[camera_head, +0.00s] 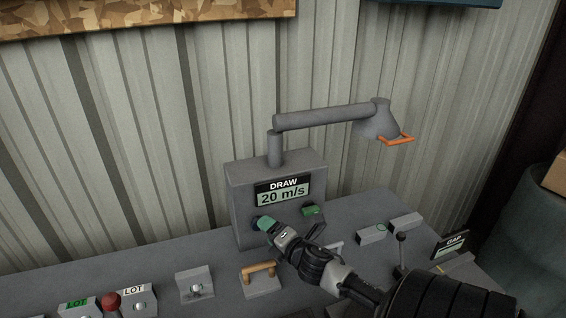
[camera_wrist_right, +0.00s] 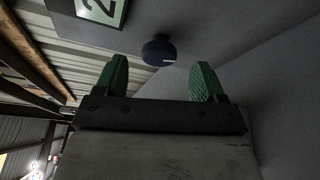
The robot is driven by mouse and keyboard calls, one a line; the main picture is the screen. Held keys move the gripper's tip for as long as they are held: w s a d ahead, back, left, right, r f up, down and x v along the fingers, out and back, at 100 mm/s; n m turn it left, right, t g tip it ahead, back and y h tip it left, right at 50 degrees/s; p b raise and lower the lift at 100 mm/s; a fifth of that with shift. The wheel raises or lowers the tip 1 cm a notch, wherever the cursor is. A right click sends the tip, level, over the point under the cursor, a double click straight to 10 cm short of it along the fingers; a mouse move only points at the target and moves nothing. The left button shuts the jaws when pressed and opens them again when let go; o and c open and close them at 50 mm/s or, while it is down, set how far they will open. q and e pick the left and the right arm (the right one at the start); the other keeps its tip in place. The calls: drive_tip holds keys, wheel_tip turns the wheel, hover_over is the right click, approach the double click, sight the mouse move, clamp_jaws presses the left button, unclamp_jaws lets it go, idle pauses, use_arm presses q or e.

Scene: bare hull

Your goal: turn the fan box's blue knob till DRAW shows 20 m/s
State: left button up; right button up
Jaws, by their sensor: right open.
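The grey fan box (camera_head: 235,200) stands on the bench against the ribbed wall. Its display (camera_head: 283,193) reads DRAW 20 m/s. The blue knob (camera_wrist_right: 158,50) shows dark in the right wrist view, ahead of and between my green fingertips, apart from both. In the head view the knob is mostly hidden behind my right gripper (camera_head: 266,226), which is at the lower front of the box. In the wrist view the right gripper (camera_wrist_right: 159,80) is open and empty. My left gripper is out of view.
A grey duct arm (camera_head: 325,116) rises from the box to a hood with an orange handle (camera_head: 397,140). An orange-handled block (camera_head: 262,283), a red button (camera_head: 110,300) and a GAP display (camera_head: 450,245) stand along the bench.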

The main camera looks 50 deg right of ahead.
drive_tip(key=s+b, duration=0.1)
drive_tip(key=s, duration=0.5)
drive_tip(key=shift+s+a+r, duration=0.4)
drive_tip(key=shift+a+r, duration=0.05)
